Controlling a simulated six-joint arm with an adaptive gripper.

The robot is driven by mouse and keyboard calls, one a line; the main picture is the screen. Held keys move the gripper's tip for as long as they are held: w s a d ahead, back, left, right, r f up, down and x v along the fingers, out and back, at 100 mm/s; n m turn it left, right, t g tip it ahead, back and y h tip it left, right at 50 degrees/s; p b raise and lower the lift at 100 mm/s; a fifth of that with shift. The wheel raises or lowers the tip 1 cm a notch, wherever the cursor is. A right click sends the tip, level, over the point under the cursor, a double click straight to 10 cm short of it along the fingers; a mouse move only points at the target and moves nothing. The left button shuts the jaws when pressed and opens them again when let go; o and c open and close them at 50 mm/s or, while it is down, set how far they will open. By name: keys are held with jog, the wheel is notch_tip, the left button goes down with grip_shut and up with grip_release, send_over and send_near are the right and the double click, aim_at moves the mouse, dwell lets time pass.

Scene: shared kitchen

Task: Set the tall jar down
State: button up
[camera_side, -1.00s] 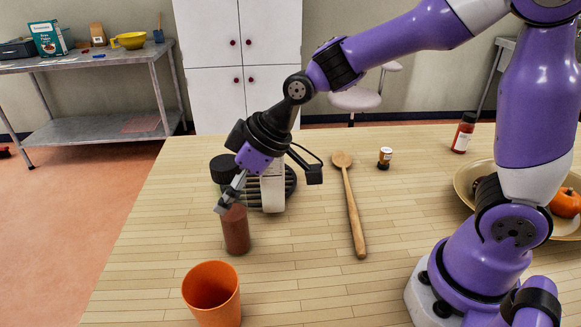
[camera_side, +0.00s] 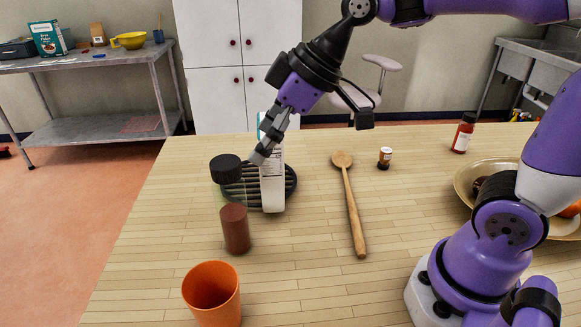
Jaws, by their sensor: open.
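The tall jar (camera_side: 235,229) stands upright on the wooden table at left centre. It has a black lid (camera_side: 225,168), a clear upper part and reddish-brown contents in its lower part. My gripper (camera_side: 262,152) is open and empty, above and to the right of the lid. It is apart from the jar, and its fingers cover part of a white carton.
The white carton (camera_side: 272,188) stands by a dark ribbed rack (camera_side: 235,190) behind the jar. An orange cup (camera_side: 211,290) stands in front. A wooden spoon (camera_side: 352,205), a small brown bottle (camera_side: 385,158), a red bottle (camera_side: 463,133) and a gold plate (camera_side: 466,192) lie to the right.

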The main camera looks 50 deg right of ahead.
jog(key=s+d+f+m+h, duration=0.3)
jog(key=s+d+m+h, duration=0.1)
jog(key=s+d+m, duration=0.3)
jog(key=s+d, duration=0.1)
jog(key=s, duration=0.1)
jog(key=shift+s+d+f, duration=0.2)
jog(key=shift+s+d, duration=0.15)
jog(key=shift+s, duration=0.05)
dwell(0.6)
